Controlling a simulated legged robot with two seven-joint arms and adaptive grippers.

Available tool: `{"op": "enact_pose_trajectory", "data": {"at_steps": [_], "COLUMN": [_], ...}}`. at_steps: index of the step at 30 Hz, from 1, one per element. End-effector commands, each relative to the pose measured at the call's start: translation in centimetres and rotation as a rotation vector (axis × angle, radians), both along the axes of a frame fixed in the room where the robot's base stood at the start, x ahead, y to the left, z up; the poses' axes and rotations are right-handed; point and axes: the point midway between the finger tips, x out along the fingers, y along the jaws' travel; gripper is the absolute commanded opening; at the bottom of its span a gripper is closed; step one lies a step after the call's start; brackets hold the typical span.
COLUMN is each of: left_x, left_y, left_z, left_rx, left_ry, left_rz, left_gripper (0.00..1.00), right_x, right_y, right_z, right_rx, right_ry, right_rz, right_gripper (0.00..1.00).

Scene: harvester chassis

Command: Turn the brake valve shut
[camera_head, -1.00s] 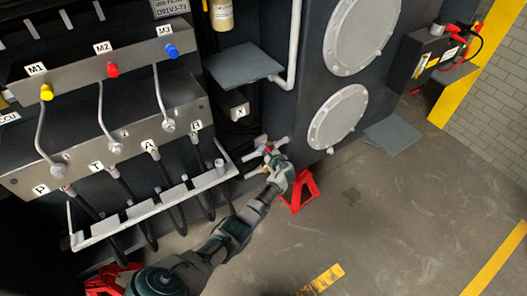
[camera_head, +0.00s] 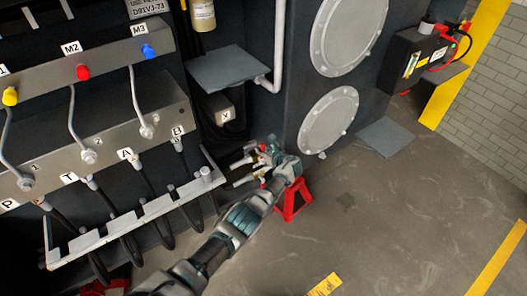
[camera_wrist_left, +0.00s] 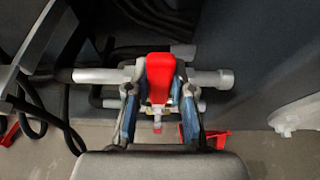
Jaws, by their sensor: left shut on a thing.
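The brake valve is a red handle (camera_wrist_left: 160,75) on a light grey horizontal pipe (camera_wrist_left: 92,75), in the middle of the left wrist view. My left gripper (camera_wrist_left: 160,108) has one blue-padded finger on each side of the red handle and is shut on it. In the head view my left gripper (camera_head: 268,158) reaches the pipe fittings low on the chassis, beside the round covers. It hides most of the valve there. My right gripper is in neither view.
A red jack stand (camera_head: 292,203) stands on the floor just right of my left gripper. A grey step plate (camera_head: 236,68) juts out above. The hose manifold rail (camera_head: 130,222) is at left.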

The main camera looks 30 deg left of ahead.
Motion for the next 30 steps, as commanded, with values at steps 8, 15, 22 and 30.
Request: {"op": "enact_pose_trajectory", "data": {"at_steps": [8,15,22,30], "left_x": [0.4,0.3,0.2,-0.3], "left_y": [0.3,0.1,-0.2,-1.7], "left_z": [0.9,0.7,0.6,1.0], "left_rx": [0.012,0.01,0.009,0.008], "left_ry": [-0.009,-0.007,-0.005,-0.007], "left_rz": [-0.007,-0.007,-0.005,-0.006], "left_gripper": [0.0,0.49,0.49,0.49], "right_x": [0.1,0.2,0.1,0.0], "right_y": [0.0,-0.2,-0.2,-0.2], "right_z": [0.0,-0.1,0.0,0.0], "right_rx": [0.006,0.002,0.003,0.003], "right_ry": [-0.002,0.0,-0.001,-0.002], "right_rz": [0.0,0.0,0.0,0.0], "right_gripper": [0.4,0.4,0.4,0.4]}}
